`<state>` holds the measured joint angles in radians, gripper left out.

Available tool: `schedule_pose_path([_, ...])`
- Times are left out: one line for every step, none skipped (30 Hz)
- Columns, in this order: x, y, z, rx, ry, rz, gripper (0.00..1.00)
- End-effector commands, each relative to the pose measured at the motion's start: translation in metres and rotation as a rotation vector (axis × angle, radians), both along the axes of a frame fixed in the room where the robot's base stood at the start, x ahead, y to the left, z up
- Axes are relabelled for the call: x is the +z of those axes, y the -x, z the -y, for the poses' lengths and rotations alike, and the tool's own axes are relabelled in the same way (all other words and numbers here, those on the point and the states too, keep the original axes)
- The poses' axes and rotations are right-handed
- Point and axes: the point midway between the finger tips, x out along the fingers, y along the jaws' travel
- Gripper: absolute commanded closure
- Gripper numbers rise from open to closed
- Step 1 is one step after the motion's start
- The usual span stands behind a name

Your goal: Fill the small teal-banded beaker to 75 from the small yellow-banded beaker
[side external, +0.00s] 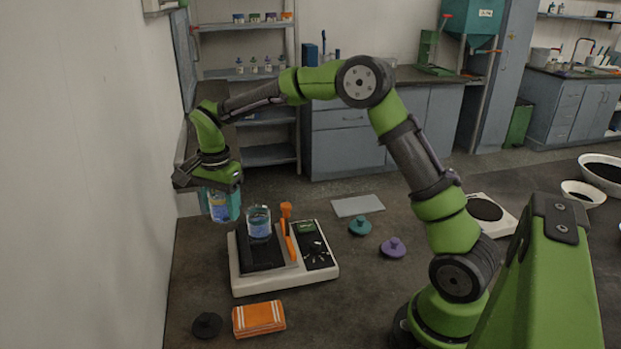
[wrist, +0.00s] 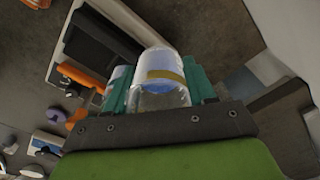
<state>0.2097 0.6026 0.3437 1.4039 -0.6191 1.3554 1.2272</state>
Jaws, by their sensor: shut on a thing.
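My gripper (side external: 221,205) is shut on the small yellow-banded beaker (side external: 217,212), held in the air left of the white machine. In the wrist view the beaker (wrist: 160,92) sits between my two teal fingers (wrist: 158,82), with its yellow band and pale blue contents showing. A second clear beaker with blue contents (side external: 258,222) stands upright on the machine's dark platform, right of my gripper and apart from it. It is likely the teal-banded one, but I cannot read its band or level. In the wrist view it is partly hidden behind a finger.
The white machine (side external: 285,286) has orange clamp handles (side external: 288,235) right beside the standing beaker. A striped orange cloth (side external: 258,318), a black lid (side external: 207,325), a teal lid (side external: 360,226) and a purple lid (side external: 393,247) lie around it. A wall is close on the left.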

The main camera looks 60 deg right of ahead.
Motion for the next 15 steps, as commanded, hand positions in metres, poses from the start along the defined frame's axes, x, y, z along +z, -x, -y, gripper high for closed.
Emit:
schedule_pose_path([0.002,0.006,-0.005,0.081,0.003,-0.001,0.79])
schedule_pose_path([0.002,0.01,-0.007,0.13,0.005,-0.002,0.79])
schedule_pose_path([0.002,0.014,-0.009,0.196,0.007,-0.005,0.79])
schedule_pose_path([0.003,0.017,-0.011,0.245,0.009,-0.005,0.79])
schedule_pose_path([0.003,0.021,-0.013,0.296,0.009,-0.006,0.79])
schedule_pose_path([0.003,0.025,-0.015,0.361,0.01,-0.009,0.79])
schedule_pose_path([0.003,0.028,-0.017,0.409,0.012,-0.011,0.79])
schedule_pose_path([0.003,0.031,-0.019,0.458,0.013,-0.012,0.79])
schedule_pose_path([0.002,0.036,-0.02,0.523,0.014,-0.014,0.79])
schedule_pose_path([0.002,0.039,-0.022,0.572,0.015,-0.015,0.79])
schedule_pose_path([0.002,0.042,-0.023,0.619,0.015,-0.017,0.79])
schedule_pose_path([0.001,0.046,-0.025,0.684,0.016,-0.02,0.79])
schedule_pose_path([0.001,0.049,-0.026,0.732,0.017,-0.021,0.79])
schedule_pose_path([0.0,0.052,-0.027,0.782,0.018,-0.022,0.79])
schedule_pose_path([-0.001,0.056,-0.029,0.846,0.018,-0.026,0.79])
